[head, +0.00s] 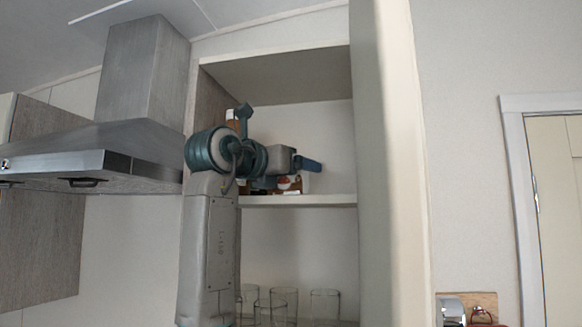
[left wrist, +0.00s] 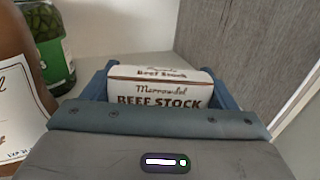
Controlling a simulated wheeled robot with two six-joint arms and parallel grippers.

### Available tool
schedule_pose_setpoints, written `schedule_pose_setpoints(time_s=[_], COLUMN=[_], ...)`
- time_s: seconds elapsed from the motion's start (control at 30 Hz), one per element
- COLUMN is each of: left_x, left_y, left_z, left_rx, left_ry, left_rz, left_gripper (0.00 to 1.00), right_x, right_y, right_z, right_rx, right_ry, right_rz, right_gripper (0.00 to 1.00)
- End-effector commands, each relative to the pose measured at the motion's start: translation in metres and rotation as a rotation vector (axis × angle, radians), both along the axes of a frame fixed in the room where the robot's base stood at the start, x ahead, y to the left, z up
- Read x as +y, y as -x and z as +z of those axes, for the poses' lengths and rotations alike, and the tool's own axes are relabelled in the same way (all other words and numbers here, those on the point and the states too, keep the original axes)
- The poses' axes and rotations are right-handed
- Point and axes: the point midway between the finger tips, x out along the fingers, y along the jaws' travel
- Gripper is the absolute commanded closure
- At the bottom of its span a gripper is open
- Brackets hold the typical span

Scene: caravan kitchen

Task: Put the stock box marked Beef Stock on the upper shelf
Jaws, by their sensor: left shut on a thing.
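The stock box marked Beef Stock (left wrist: 160,88) is white with dark red lettering. In the left wrist view it sits between the two blue fingers of my left gripper (left wrist: 157,80), which is shut on it. In the head view my left gripper (head: 307,163) is inside the open cupboard, just above the upper shelf (head: 310,200). A white and reddish-brown patch shows under the gripper there, but I cannot tell which item it is. I cannot tell whether the box touches the shelf. My right gripper is not in view.
A brown bottle with a white label (left wrist: 20,105) and a green jar (left wrist: 50,45) stand left of the box in the wrist view. A grey wood side wall (left wrist: 250,40) is on the right. Several glasses (head: 325,303) stand below the shelf. The open door (head: 385,160) borders the cupboard's right.

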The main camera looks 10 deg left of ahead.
Motion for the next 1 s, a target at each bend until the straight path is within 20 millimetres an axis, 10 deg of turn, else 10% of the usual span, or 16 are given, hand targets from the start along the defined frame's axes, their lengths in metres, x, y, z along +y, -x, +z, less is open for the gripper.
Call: schedule_pose_setpoints(time_s=[0.27, 0.3, 0.4, 0.73, 1.0], left_x=[0.000, 0.000, 0.000, 0.000, 0.021], left_y=[0.000, 0.000, 0.000, 0.000, 0.047], left_z=[-0.004, -0.004, -0.003, 0.003, -0.005], left_rx=[0.000, 0.000, 0.001, 0.000, -0.004], left_ry=[0.000, 0.000, 0.000, 0.000, 0.001], left_rz=[-0.001, -0.001, -0.001, 0.000, 0.001], left_gripper=[0.44, 0.18, 0.00, 0.00, 0.00], right_x=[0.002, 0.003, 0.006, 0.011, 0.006], right_y=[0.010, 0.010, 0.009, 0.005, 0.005], right_z=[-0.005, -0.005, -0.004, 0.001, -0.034], right_rx=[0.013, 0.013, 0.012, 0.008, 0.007], right_ry=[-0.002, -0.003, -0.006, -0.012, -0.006], right_rz=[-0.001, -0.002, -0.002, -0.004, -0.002], right_gripper=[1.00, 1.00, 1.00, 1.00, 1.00])
